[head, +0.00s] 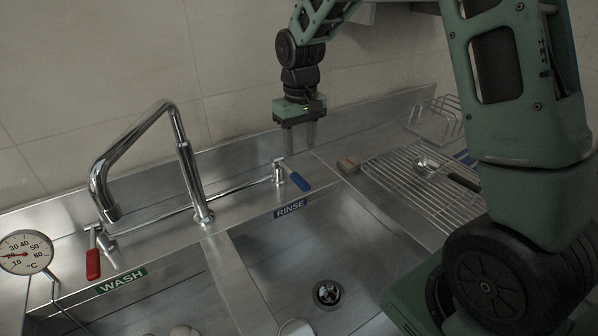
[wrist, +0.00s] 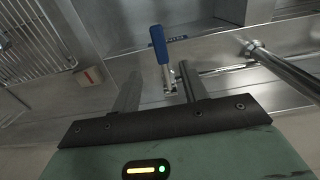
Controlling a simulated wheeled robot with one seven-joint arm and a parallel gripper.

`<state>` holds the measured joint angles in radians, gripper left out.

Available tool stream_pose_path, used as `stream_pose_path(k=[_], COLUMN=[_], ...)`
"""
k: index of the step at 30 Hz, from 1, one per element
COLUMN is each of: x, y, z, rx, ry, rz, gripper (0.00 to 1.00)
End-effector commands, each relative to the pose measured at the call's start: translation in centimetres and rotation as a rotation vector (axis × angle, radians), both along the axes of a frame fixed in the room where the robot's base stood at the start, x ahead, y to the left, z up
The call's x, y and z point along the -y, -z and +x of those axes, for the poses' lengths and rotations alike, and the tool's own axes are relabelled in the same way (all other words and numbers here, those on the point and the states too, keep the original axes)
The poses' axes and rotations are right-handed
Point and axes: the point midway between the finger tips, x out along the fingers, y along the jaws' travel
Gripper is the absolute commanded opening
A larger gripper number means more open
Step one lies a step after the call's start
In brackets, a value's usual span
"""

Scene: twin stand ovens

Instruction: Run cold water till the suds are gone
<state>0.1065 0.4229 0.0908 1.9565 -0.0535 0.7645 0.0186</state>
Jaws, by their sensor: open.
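The swivel tap (head: 187,165) stands behind the sink divider, its spout end (head: 111,212) hanging to the left, on the WASH side. No water stream shows. The blue lever (head: 299,181) is at the right end of the tap's pipe, and the red lever (head: 93,258) at the left. My gripper (head: 300,146) is open and empty, pointing down above and behind the blue lever. In the wrist view the blue lever (wrist: 159,45) shows beyond the gap between my fingers, apparently untouched. The RINSE basin (head: 275,250) has a drain; I cannot make out suds.
A dial thermometer (head: 25,252) stands at the left. Pale objects (head: 185,331) show in the WASH basin. The wall is close behind.

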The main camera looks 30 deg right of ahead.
Motion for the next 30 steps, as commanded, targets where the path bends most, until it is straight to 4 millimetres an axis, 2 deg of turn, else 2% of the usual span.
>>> stream_pose_path(k=[9, 15, 20, 28, 30], x=[0.0, 0.0, 0.0, 0.0, 0.0], y=[6.4, 8.9, 9.7, 9.8, 9.8], z=[-0.1, -0.1, 0.0, 0.0, 0.0], rx=[-0.005, -0.003, 0.0, 0.0, 0.0], ry=[0.001, -0.001, -0.001, 0.0, 0.0], rz=[0.0, 0.0, 0.0, 0.0, 0.0], gripper=[0.44, 0.44, 0.44, 0.44, 0.24])
